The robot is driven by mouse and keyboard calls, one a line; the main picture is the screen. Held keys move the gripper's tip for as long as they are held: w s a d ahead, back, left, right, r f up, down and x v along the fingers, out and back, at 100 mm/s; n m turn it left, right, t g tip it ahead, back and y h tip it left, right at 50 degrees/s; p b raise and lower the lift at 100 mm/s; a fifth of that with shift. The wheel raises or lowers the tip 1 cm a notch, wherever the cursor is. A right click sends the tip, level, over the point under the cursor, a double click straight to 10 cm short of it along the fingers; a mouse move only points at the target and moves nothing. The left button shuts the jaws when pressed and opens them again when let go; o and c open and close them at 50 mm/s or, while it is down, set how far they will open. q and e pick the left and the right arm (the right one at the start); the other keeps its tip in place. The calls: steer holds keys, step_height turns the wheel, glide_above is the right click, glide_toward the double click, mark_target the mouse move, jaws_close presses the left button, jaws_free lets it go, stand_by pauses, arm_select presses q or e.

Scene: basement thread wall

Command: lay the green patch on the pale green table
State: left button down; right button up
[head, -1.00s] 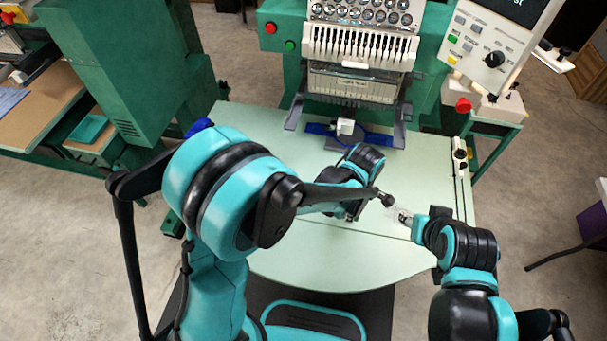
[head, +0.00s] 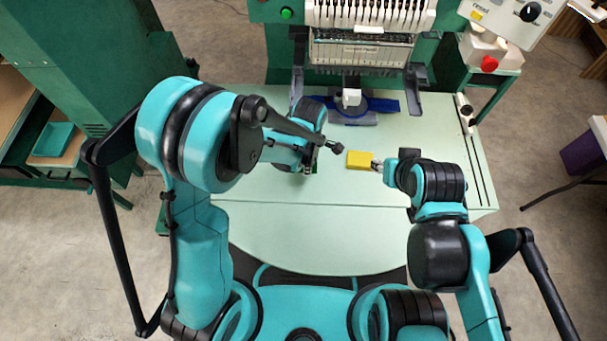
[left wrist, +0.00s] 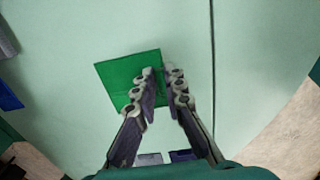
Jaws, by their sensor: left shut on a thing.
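The green patch (left wrist: 128,78) is a flat square in the left wrist view, with the fingertips over its right part. My left gripper (left wrist: 160,82) is shut on it. In the head view, my left gripper (head: 309,170) is low over the pale green table (head: 300,235), and only a dark green sliver of the patch shows there. I cannot tell whether the patch touches the table. My right gripper (head: 377,165) is at the right end of a yellow block (head: 359,160); whether its fingers are closed on the block is too small to tell.
The embroidery machine (head: 360,50) stands at the table's back, with a blue hoop piece (head: 375,107) below its head. A control box with a red button (head: 488,63) is at the back right. The table's front half is clear.

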mark_target(303, 179)
arm_select(q)
steer(key=shift+a+f, duration=0.5)
steer(key=shift+a, duration=0.2)
step_height(303, 179, down, 4)
steer(key=shift+b, duration=1.05)
steer(key=shift+f, duration=0.2)
steer(key=c, duration=1.6)
jaws_free()
steer(key=shift+r, duration=0.1)
steer(key=shift+r, duration=0.1)
